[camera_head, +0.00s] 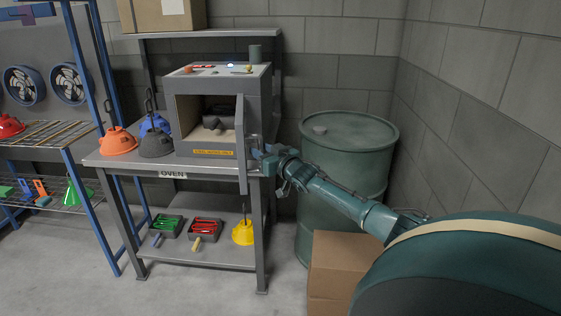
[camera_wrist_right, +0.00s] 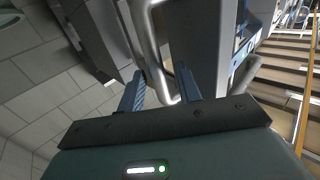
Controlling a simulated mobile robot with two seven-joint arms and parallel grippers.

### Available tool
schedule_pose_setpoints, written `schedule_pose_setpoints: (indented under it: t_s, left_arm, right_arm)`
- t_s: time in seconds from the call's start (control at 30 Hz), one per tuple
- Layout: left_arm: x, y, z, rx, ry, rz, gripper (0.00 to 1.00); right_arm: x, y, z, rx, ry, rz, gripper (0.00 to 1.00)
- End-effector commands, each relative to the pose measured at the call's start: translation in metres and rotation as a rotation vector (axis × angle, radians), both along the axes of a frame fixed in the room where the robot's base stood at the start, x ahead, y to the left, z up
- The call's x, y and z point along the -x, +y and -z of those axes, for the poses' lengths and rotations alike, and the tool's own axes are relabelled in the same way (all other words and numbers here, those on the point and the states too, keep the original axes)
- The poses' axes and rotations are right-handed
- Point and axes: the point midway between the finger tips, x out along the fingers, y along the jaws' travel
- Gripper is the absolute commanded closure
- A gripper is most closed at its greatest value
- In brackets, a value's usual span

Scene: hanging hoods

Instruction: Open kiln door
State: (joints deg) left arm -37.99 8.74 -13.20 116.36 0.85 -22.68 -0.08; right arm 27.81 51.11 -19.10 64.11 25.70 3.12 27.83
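The kiln (camera_head: 218,110) is a grey box on a metal table, with its front opening and dark interior showing. Its door (camera_head: 240,125) stands swung out at the right side of the opening, seen nearly edge-on. My right gripper (camera_head: 264,155) is at the door's outer side, by the handle. In the wrist view, the fingers of my right gripper (camera_wrist_right: 160,84) are apart, with the curved metal handle (camera_wrist_right: 148,45) passing between them; a gap shows, and contact is unclear. The door panel (camera_wrist_right: 205,45) is beside the handle. My left gripper is not in view.
The table (camera_head: 120,163) carries orange, blue and dark hoods left of the kiln; its lower shelf holds trays and a yellow hood. Floor at front left is clear.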

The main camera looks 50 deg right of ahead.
Motion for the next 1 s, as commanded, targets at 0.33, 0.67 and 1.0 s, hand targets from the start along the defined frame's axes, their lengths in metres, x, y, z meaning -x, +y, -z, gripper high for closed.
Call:
schedule_pose_setpoints:
  t_s: [0.33,0.67,1.0]
  left_arm:
    - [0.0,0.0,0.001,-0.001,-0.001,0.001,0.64]
    - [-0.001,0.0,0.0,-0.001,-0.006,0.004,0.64]
    - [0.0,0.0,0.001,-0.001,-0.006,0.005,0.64]
  right_arm:
    - [0.049,0.007,0.001,0.002,0.002,-0.002,0.66]
    - [0.095,0.012,0.0,0.003,0.002,0.0,0.66]
    - [0.115,0.014,-0.001,0.002,-0.001,0.001,0.66]
